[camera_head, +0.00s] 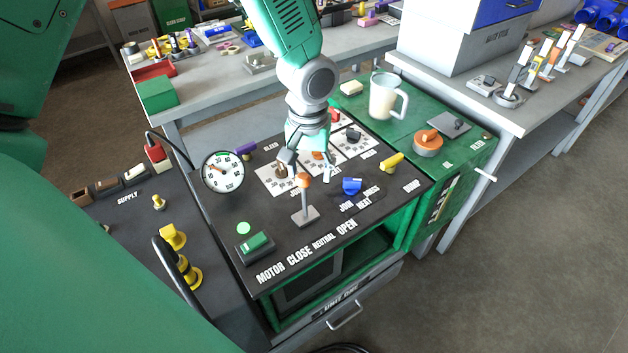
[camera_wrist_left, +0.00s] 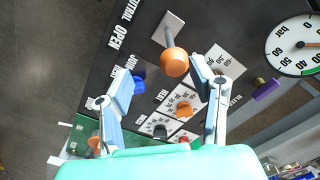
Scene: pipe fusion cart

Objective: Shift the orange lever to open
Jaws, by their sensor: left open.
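The orange lever (camera_head: 304,181) has a round orange knob on a grey stick and stands roughly upright from a grey base on the black panel, behind the words CLOSE, NEUTRAL and OPEN. My left gripper (camera_head: 305,171) is open just behind and above the knob, fingers pointing down. In the left wrist view the orange knob (camera_wrist_left: 174,62) shows between the fingertips of my left gripper (camera_wrist_left: 162,72), nearer the right finger. I see no clear contact. The word OPEN (camera_wrist_left: 119,37) lies to the left of the lever there. My right gripper is not in view.
A dial gauge (camera_head: 223,172) stands left of the lever, and a blue knob (camera_head: 352,186) is close on its right. A green motor switch (camera_head: 255,243) is at the front left. A yellow knob (camera_head: 391,162) and a white mug (camera_head: 384,97) are farther right.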

